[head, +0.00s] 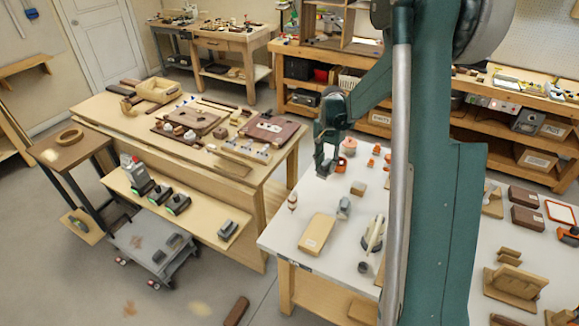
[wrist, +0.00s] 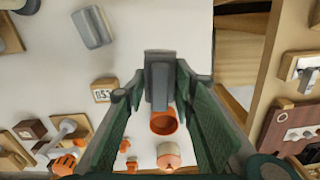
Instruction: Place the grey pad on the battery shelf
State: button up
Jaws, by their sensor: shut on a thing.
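My gripper (head: 325,165) hangs above the left back part of the white table. In the wrist view its fingers (wrist: 158,88) are shut on a grey block, which I take as the grey pad (wrist: 159,82). The pad is held upright between the fingertips, above an orange cup. In the head view the pad is hard to tell from the gripper. A low wooden shelf (head: 203,229) along the front of the left bench carries several black and green battery-like units and a grey block (head: 228,229). It may be the battery shelf; I see no readable label.
The white table (head: 283,237) holds a tan box (head: 316,233), another grey block (wrist: 92,27), a small marked block (wrist: 104,90) and the orange cup (wrist: 164,122). A grey cart (head: 150,252) stands below the low shelf.

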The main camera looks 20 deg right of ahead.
aim_at(326, 161)
notch_tip(326, 161, up, 5)
jog(key=shift+r, duration=0.1)
jog(key=w+a+b, duration=0.2)
jog(key=w+a, duration=0.3)
jog(key=a, duration=0.7)
jog(key=w+a+b, duration=0.1)
jog(key=w+a, duration=0.5)
jog(key=a, duration=0.5)
jog(key=w+a+n+b, duration=0.15)
jog(key=a+b, duration=0.25)
jog(key=a, duration=2.8)
notch_tip(326, 161, down, 21)
jog(key=shift+a, duration=0.3)
jog(key=shift+s, duration=0.1)
